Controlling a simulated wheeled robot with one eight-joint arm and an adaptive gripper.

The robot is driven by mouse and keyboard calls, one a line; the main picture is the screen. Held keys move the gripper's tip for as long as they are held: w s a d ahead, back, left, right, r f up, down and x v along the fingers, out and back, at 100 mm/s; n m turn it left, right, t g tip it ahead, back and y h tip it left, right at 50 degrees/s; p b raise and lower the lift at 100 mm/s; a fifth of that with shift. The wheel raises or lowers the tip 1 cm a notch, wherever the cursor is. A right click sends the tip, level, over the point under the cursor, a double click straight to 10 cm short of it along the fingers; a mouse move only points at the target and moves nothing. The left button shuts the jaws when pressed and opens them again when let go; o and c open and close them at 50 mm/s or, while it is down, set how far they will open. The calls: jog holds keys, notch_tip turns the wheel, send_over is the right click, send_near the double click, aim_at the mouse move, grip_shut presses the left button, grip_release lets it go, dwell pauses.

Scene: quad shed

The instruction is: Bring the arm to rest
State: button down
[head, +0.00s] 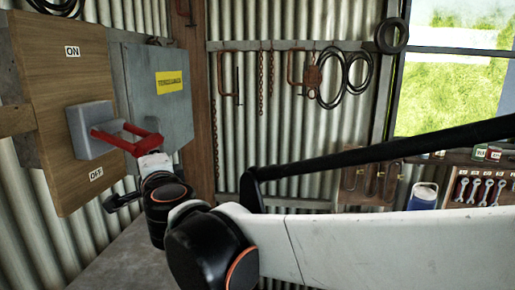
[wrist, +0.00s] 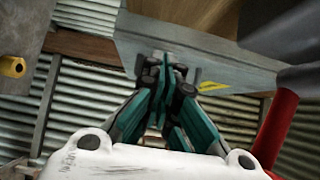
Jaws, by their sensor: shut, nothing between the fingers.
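In the head view a wooden board (head: 62,110) on the left wall carries an ON label (head: 72,51) above and an OFF label (head: 96,173) below. A grey switch box (head: 91,128) with a red lever handle (head: 138,144) sits between them. My arm reaches across from the right, its end just in front of and below the handle. In the wrist view my gripper (wrist: 166,72) has its teal fingers together with nothing between them. The red handle (wrist: 277,128) passes at the right edge there, beside the gripper. Whether they touch I cannot tell.
A grey metal cabinet (head: 158,115) with a yellow label (head: 169,82) hangs beside the board, and also shows ahead of the fingers (wrist: 135,45). Chains, clamps and cable loops (head: 357,78) hang on the corrugated back wall. A shelf with wrenches (head: 480,190) stands at right.

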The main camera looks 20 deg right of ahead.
jog(key=s+d+f+n+g+y+b, duration=0.1)
jog(key=s+d+f+n+g+b, duration=0.15)
jog(key=s+f+n+b, duration=0.55)
jog(key=s+d+f+n+g+y+b, duration=0.1)
jog(key=d+f+b, duration=0.25)
jog(key=f, duration=0.75)
jog(key=s+d+f+n+g+y+b, duration=0.1)
jog(key=s+d+f+n+g+b, duration=0.1)
jog(key=s+f+n+b, duration=0.6)
jog(key=s+d+f+g+h+b, duration=0.1)
jog(key=s+d+f+h+b, duration=0.1)
jog(key=d+f, duration=0.3)
jog(key=s+d+f+m+g+h+b, duration=0.1)
jog(key=d+f, duration=0.4)
jog(key=f, duration=0.6)
jog(key=s+d+f+g+h+b, duration=0.3)
jog(key=s+d+f+b, duration=0.1)
jog(key=f, duration=0.4)
jog(key=shift+s+d, duration=0.65)
jog(key=shift+d, duration=0.05)
jog(key=shift+a, duration=0.1)
